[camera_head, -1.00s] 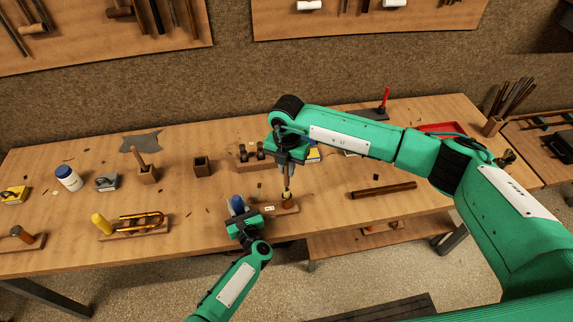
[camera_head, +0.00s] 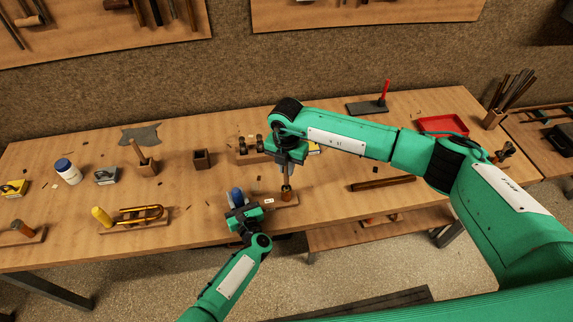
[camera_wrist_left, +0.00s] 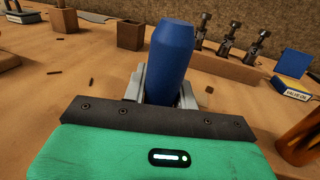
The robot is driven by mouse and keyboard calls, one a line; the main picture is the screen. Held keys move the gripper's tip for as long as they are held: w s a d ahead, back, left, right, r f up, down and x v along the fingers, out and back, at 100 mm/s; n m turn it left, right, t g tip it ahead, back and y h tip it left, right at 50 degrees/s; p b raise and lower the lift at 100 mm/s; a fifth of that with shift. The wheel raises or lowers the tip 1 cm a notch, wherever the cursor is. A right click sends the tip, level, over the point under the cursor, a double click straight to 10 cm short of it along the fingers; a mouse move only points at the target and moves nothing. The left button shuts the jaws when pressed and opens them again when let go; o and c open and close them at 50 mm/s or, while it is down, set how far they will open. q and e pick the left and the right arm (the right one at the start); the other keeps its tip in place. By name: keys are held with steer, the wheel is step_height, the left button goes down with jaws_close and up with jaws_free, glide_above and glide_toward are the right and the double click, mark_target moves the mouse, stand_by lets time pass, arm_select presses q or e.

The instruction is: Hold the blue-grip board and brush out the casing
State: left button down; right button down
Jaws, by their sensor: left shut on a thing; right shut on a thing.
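The board (camera_head: 285,201) lies near the front edge of the bench, with a small white label on it. Its upright blue grip (camera_head: 236,196) is at the left end, and also shows large in the left wrist view (camera_wrist_left: 171,55). My left gripper (camera_head: 241,212) is shut on the blue grip, one jaw on each side. The brass casing (camera_head: 286,195) stands on the board's right part; its orange side shows at the right of the wrist view (camera_wrist_left: 302,138). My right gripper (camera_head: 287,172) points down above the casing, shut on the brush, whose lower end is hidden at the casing.
Behind are a dark wooden cup (camera_head: 201,159) and a block with several valves (camera_head: 247,150). A yellow-grip board (camera_head: 130,222) lies to the left, a dark rod (camera_head: 382,183) to the right. A red tray (camera_head: 443,124) is at the back right.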

steer(key=shift+r, duration=0.1)
steer(key=shift+r, duration=2.4)
steer(key=shift+r, duration=2.5)
arm_select(q)
steer(key=c, duration=1)
jaws_free()
steer(key=v, duration=1.2)
